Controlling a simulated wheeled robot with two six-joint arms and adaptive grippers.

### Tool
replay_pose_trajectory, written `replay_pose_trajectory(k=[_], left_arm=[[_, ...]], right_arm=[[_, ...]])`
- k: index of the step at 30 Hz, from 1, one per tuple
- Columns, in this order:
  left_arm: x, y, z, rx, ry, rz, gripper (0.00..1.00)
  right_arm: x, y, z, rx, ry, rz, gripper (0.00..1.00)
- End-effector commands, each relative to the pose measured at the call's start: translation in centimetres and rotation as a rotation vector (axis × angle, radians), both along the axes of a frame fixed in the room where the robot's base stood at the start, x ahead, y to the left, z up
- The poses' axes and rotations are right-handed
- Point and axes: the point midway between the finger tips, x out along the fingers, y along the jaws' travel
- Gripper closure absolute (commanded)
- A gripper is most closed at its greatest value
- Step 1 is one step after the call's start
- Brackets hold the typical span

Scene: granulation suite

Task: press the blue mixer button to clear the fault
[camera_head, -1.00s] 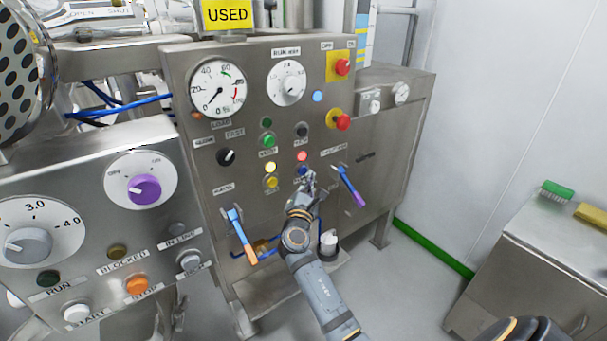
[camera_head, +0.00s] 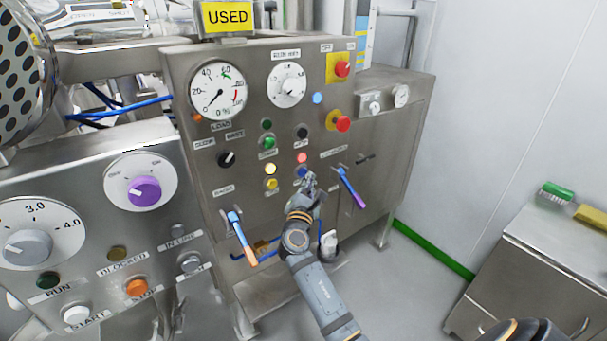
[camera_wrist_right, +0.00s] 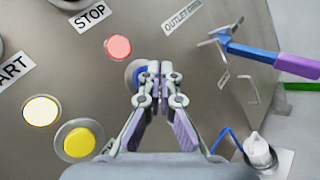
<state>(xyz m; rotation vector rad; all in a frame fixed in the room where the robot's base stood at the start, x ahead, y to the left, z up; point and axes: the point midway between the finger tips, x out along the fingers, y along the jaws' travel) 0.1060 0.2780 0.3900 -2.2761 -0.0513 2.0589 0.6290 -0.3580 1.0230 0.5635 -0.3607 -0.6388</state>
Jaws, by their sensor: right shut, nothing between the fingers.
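The blue mixer button (camera_head: 302,172) is on the steel control panel (camera_head: 215,130), below a pinkish-red lamp (camera_head: 302,157). My right gripper (camera_head: 311,180) is shut and empty, its fingertips right at the button's lower right in the head view. In the right wrist view the closed fingertips (camera_wrist_right: 154,68) overlap the blue button (camera_wrist_right: 138,74) and hide its right part. I cannot tell whether they touch it or whether it is pushed in. My left gripper is not in view.
A yellow button (camera_head: 271,184) and a pale yellow lamp (camera_head: 270,169) are left of the button. A blue-purple handle (camera_head: 350,187) sticks out to the right and a blue-orange handle (camera_head: 241,237) at lower left. A red knob (camera_head: 341,123) is above right.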

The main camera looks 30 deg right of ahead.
Motion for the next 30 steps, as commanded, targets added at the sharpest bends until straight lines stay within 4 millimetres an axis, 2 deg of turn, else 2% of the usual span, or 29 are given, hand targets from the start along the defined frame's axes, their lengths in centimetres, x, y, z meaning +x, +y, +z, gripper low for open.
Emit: replay_pose_trajectory(k=[30], left_arm=[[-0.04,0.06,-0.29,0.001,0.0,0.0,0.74]], right_arm=[[0.91,0.07,0.01,0.0,0.0,0.0,1.0]])
